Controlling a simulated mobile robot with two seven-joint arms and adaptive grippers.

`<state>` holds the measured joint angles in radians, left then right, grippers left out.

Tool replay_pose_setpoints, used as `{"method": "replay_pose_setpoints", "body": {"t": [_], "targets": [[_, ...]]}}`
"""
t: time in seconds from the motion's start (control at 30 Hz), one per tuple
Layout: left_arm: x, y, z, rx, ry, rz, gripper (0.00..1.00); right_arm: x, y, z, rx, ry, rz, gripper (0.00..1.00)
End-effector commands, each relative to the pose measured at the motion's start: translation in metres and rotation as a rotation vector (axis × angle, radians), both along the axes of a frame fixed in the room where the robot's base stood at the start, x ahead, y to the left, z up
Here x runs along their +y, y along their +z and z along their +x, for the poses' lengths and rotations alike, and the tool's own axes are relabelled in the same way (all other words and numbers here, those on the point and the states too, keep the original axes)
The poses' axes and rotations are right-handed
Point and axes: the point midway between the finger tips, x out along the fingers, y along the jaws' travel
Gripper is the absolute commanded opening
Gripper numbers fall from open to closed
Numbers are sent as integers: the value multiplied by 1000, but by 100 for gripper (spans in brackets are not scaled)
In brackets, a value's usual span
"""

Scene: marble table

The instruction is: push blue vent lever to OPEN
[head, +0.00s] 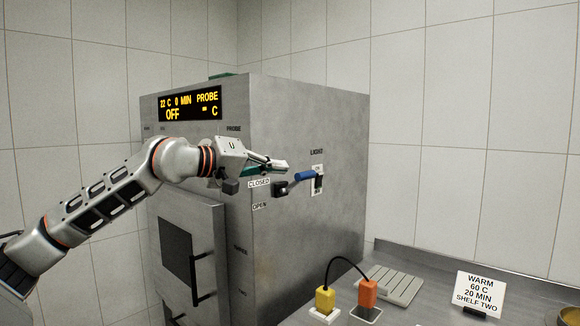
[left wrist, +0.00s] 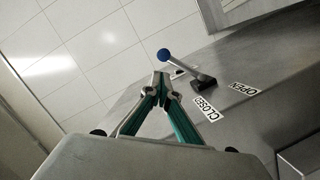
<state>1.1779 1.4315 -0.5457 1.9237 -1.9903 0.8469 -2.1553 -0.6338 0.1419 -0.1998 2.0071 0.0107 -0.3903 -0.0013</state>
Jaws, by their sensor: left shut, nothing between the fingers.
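The blue-tipped vent lever (head: 303,176) is on the side wall of the grey oven (head: 310,120). Its dark base (head: 281,188) sits beside a CLOSED label (head: 259,183) above and an OPEN label (head: 260,205) below. The lever slants slightly up to the right from the base. My left gripper (head: 284,166) is shut and empty, just above the lever. In the left wrist view the teal fingers (left wrist: 161,82) are close to the lever's blue knob (left wrist: 165,55); I cannot tell whether they touch. My right gripper is not in view.
A LIGHT switch (head: 318,181) is on the wall right behind the lever's tip. The oven door (head: 190,250) is at the front. On the counter are yellow (head: 325,299) and orange (head: 367,293) plugs joined by a cable, a ribbed tray (head: 398,284) and a WARM card (head: 478,293).

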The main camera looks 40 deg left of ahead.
Motion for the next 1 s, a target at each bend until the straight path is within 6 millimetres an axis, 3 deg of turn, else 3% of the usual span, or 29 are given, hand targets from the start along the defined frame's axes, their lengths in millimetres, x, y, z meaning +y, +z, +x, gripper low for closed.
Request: {"method": "replay_pose_setpoints", "body": {"t": [0.33,0.8,1.0], "targets": [[-11,-6,37,0,-1,-1,0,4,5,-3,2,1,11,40],[-11,-7,42,1,1,2,0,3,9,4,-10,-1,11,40],[-12,-5,47,-2,0,27,0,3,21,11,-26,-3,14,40]]}}
